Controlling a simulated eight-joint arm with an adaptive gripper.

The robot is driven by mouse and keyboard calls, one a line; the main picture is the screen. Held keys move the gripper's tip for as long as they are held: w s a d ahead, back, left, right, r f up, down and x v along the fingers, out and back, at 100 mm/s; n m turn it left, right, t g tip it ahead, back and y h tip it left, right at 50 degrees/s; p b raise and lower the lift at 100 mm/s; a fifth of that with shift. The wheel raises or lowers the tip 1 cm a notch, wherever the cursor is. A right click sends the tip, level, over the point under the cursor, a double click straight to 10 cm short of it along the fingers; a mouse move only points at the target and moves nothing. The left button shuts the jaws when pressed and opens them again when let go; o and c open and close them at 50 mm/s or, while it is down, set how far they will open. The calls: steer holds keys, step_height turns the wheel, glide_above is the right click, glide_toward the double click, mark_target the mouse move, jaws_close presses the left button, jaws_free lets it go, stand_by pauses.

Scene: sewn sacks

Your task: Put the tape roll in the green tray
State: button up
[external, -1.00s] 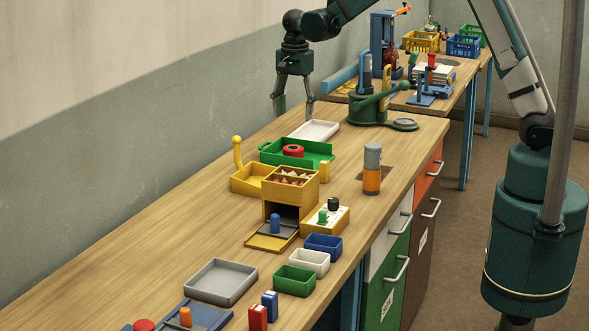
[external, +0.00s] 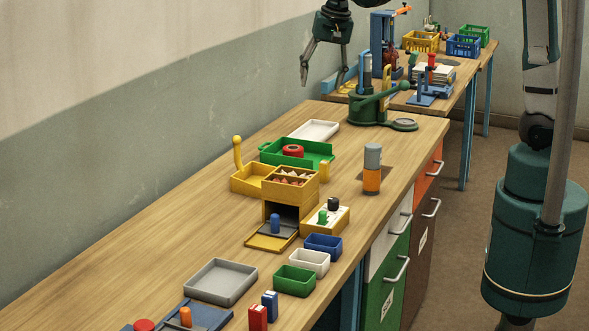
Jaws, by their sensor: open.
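A red ring-shaped roll, which looks like the tape roll (external: 293,151), sits inside the green tray (external: 322,160) toward the back of the bench. The tray has a low rim and a small handle at its left end. My gripper (external: 322,83) is open and empty. It hangs in the air above and behind the tray, near the far end of the bench, touching nothing.
A white tray (external: 314,131) lies just behind the green tray. A green press (external: 372,108) stands at the far right end. A yellow box unit (external: 290,187) and a grey-and-orange cylinder (external: 372,169) stand nearer.

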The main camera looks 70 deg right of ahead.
steer(key=s+a+r+n+t, duration=0.1)
steer(key=s+a+n, duration=0.2)
steer(key=s, duration=0.6)
steer(key=s+a+n+t, duration=0.2)
steer(key=s+a+n, duration=0.2)
steer(key=s, duration=0.5)
steer(key=s+a+r+n+t, duration=0.1)
steer(key=s+a+n, duration=0.2)
steer(key=s, duration=0.7)
steer(key=shift+a+r+n+t, duration=0.15)
steer(key=shift+r+n+t, duration=0.15)
steer(key=shift+n, duration=0.9)
